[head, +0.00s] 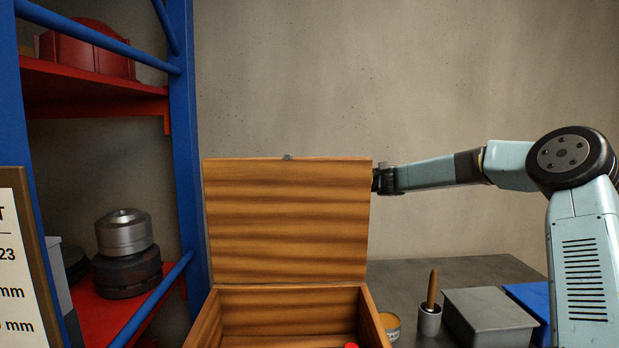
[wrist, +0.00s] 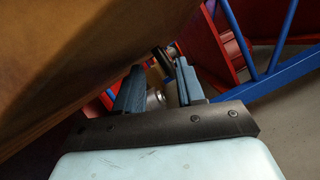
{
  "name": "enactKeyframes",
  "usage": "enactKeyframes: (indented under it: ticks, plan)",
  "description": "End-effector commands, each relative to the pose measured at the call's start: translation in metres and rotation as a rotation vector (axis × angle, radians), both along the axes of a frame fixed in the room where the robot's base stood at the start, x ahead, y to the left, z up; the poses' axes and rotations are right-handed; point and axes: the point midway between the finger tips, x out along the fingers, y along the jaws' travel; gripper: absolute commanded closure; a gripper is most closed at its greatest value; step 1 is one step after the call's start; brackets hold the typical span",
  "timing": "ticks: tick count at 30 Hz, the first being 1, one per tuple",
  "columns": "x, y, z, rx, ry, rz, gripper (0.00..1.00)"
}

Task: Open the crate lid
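The wooden crate (head: 290,293) stands open at the bottom centre of the head view. Its lid (head: 285,220) stands roughly upright at the back, with a small metal catch (head: 288,157) on its top edge. My gripper (head: 378,180) is at the lid's upper right edge, and its tips are partly hidden there. In the wrist view my gripper (wrist: 160,68) has its two fingers apart with no lid visible between them. The lid's wooden face (wrist: 60,55) fills the upper left, close beside the left finger. Whether they touch cannot be told.
A blue and red shelf rack (head: 180,130) with metal parts stands left of the crate. On the grey table (head: 450,268) at right are a tin (head: 391,327), a brush in a cup (head: 430,315), a grey box (head: 488,318) and a blue box (head: 530,300).

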Motion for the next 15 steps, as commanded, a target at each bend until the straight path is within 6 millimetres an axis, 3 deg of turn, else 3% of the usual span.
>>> enactKeyframes:
  ticks: [6,15]
  plan:
    - [0.017,-0.030,-0.006,0.001,0.000,-0.001,0.62]
    - [0.023,-0.043,-0.008,0.000,0.001,0.000,0.62]
